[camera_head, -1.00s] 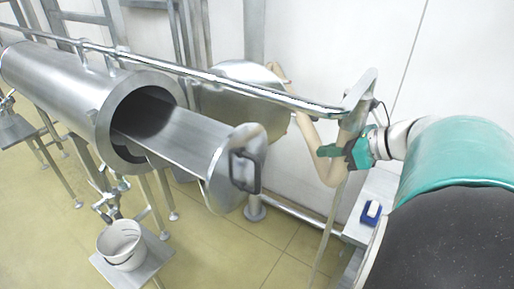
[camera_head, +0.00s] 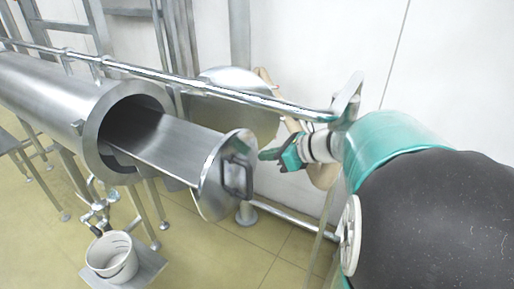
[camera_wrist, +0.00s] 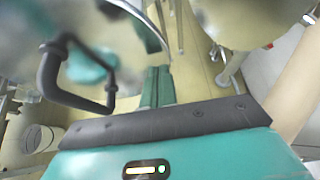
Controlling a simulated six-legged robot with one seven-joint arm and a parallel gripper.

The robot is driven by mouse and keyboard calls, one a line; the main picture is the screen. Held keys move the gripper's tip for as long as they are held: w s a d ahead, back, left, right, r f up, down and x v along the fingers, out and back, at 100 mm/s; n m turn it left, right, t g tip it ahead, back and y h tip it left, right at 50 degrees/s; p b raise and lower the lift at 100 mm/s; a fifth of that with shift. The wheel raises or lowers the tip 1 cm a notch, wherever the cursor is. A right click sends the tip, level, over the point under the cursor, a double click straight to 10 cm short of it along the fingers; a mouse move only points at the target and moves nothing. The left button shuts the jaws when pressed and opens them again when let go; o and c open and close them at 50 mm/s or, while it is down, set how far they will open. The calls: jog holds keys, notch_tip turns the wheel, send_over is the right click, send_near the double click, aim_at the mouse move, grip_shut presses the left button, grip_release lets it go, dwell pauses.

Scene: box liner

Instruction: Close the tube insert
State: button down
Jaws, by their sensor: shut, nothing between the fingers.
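The tube insert (camera_head: 172,148) is a steel trough that sticks partly out of the large steel tube (camera_head: 92,117). Its round end plate (camera_head: 212,190) carries a dark handle (camera_head: 238,179). The handle also shows at the left of the wrist view (camera_wrist: 62,86). My gripper (camera_head: 264,155) is teal, just right of the end plate and near the handle. In the wrist view its fingers (camera_wrist: 156,72) lie together with nothing between them, beside the plate's edge. I cannot tell whether they touch the plate.
A shiny rail (camera_head: 200,87) runs above the tube and insert. A round steel lid (camera_head: 235,112) stands behind. A white bucket (camera_head: 112,258) sits on a small stand (camera_head: 146,266) below the tube. Open yellowish floor (camera_head: 225,258) lies in front.

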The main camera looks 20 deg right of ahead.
jog(key=shift+w+a, duration=0.25)
jog(key=shift+w, duration=0.1)
jog(key=shift+w+a, duration=0.1)
